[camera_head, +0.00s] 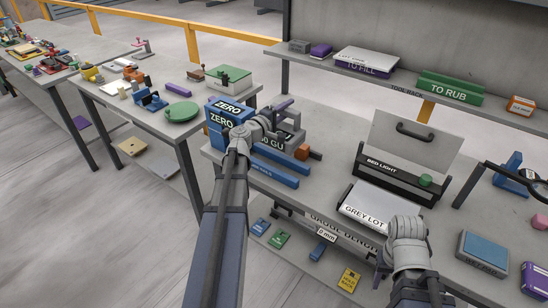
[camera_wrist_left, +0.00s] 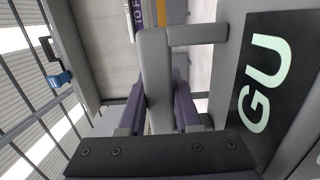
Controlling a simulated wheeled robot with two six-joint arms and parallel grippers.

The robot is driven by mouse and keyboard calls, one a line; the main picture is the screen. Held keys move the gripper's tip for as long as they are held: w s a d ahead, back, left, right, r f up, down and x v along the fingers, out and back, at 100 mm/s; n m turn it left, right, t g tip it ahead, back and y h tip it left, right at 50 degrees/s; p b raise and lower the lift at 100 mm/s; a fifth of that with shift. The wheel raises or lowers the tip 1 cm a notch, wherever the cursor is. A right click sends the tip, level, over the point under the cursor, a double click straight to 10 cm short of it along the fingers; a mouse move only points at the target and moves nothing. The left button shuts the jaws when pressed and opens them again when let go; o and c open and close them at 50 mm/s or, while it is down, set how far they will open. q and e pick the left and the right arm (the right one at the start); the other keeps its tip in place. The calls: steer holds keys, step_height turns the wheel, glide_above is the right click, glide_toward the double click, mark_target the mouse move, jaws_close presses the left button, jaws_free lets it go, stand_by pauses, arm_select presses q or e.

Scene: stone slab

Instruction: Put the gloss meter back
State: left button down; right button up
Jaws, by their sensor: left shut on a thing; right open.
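The gloss meter (camera_head: 297,139) is a grey box with a dark label ending in "GU". It sits or hovers behind the blue rails (camera_head: 275,172), right of the blue "ZERO" block (camera_head: 217,133); I cannot tell whether it touches the bench. My left gripper (camera_head: 281,108) is above it. In the left wrist view its purple fingers (camera_wrist_left: 160,105) are shut on the meter's grey handle (camera_wrist_left: 155,60), with the meter's body (camera_wrist_left: 233,75) to the right. My wrist partly hides the meter in the head view. My right gripper (camera_head: 381,264) is open near the bench's front edge.
The "GREY LOT" panel (camera_head: 368,208) lies before the "BED LIGHT" box (camera_head: 400,170). A rear shelf (camera_head: 400,88) holds the green "TO RUB" tray (camera_head: 450,88). A lower shelf holds small coloured items.

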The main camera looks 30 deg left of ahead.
mark_target(269, 146)
arm_select(q)
steer(key=shift+f+b, duration=4.95)
steer(key=shift+f, duration=0.3)
steer(key=c, duration=0.6)
jaws_free()
steer(key=shift+r, duration=0.1)
steer(key=shift+r, duration=0.2)
steer(key=s, duration=0.4)
steer(key=s+a, duration=0.1)
steer(key=s, duration=0.7)
steer(key=shift+a, duration=0.35)
